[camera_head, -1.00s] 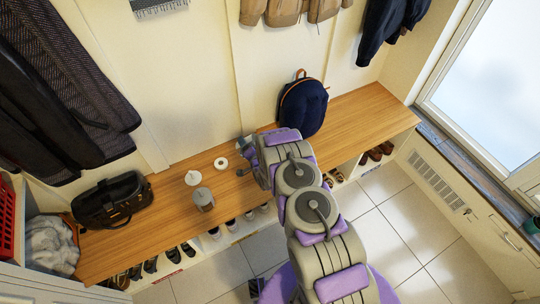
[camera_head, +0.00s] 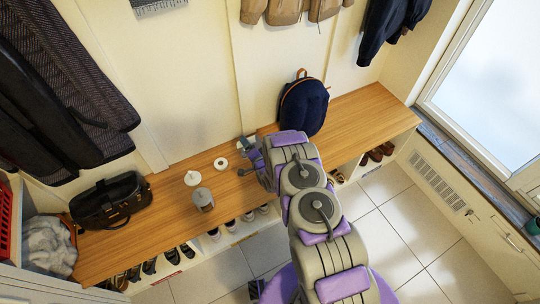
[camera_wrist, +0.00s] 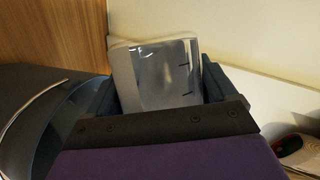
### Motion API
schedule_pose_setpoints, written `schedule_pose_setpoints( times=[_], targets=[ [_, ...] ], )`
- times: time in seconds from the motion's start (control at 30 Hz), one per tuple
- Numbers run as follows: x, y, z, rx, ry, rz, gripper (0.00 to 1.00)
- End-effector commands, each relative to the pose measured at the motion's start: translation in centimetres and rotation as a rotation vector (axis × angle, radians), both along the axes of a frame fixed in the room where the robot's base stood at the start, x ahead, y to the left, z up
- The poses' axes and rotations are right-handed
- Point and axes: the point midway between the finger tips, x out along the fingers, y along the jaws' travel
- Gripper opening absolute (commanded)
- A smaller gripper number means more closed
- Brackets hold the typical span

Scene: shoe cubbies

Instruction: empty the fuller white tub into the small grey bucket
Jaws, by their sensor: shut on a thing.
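My gripper (camera_head: 250,158) is over the bench, right of the small items there. In the wrist view my gripper (camera_wrist: 157,82) is shut on a pale, boxy white tub (camera_wrist: 158,66), whose inside looks greyish and glossy. Its contents cannot be made out. In the head view only a small pale part of the tub (camera_head: 244,143) shows past my gripper. A small grey bucket (camera_head: 203,200) stands on the bench to the left. Just behind it is a round white item (camera_head: 192,178), and a white ring-like item (camera_head: 221,163) is nearer my gripper. I cannot tell whether either is a tub.
The wooden bench (camera_head: 165,215) runs along the wall, with shoes in the cubbies below. A black bag (camera_head: 110,200) sits at its left, and a navy backpack (camera_head: 304,106) stands behind my arm. The bench's right end (camera_head: 375,112) is clear.

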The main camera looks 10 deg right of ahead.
Motion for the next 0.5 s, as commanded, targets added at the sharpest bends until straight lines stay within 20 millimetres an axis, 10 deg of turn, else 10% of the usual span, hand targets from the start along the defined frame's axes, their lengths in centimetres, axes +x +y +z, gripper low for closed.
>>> schedule_pose_setpoints(
  times=[0.5],
  targets=[
    [0.04, -0.18, -0.20, 0.067, -0.004, -0.001, 0.44]
  ],
)
